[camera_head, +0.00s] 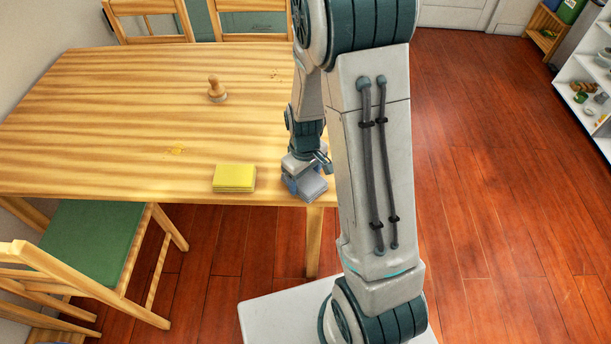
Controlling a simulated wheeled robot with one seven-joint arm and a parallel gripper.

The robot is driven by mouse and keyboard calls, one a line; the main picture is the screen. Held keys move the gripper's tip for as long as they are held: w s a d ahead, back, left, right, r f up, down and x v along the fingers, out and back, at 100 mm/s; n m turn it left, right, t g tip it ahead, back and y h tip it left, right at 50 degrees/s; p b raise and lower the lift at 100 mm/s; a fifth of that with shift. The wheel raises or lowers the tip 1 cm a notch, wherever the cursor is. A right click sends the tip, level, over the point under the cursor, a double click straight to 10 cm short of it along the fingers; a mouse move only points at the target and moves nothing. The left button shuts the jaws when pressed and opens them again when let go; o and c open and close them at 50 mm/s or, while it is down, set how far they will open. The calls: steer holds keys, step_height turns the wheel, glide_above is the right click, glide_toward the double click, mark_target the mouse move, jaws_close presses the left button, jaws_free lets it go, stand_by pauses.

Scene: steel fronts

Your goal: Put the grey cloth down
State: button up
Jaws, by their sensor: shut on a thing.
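The grey cloth (313,188) shows as a small folded grey pad at the front right corner of the wooden table (110,130). My gripper (305,178) is shut on it, pointing down. My own arm hides part of the gripper and of the table corner. I cannot tell whether the cloth touches the tabletop or hangs just above it. A folded yellow cloth (234,178) lies flat near the table's front edge, to the left of my gripper and apart from it.
A wooden stamp-like object (216,90) stands farther back on the table. A green-seated chair (90,240) stands at the front left. White shelves (590,85) stand far right. The tabletop's left part is clear.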

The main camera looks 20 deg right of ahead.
mark_target(305, 178)
steer(key=o, duration=1.2)
steer(key=shift+f, duration=0.1)
step_height(305, 178, up, 12)
steer(key=p, duration=0.1)
steer(key=s+r+m+t, duration=0.1)
steer(key=s+r+m, duration=0.1)
steer(key=s+r, duration=0.1)
steer(key=s+r+m, duration=0.1)
steer(key=s+r, duration=0.3)
steer(key=s, duration=0.2)
steer(key=s+r+m+t, duration=0.1)
steer(key=s+r+m, duration=0.1)
steer(key=s+r, duration=0.1)
steer(key=shift+s+r+m+t, duration=0.15)
steer(key=shift+s+m+t, duration=0.15)
steer(key=shift+s, duration=0.45)
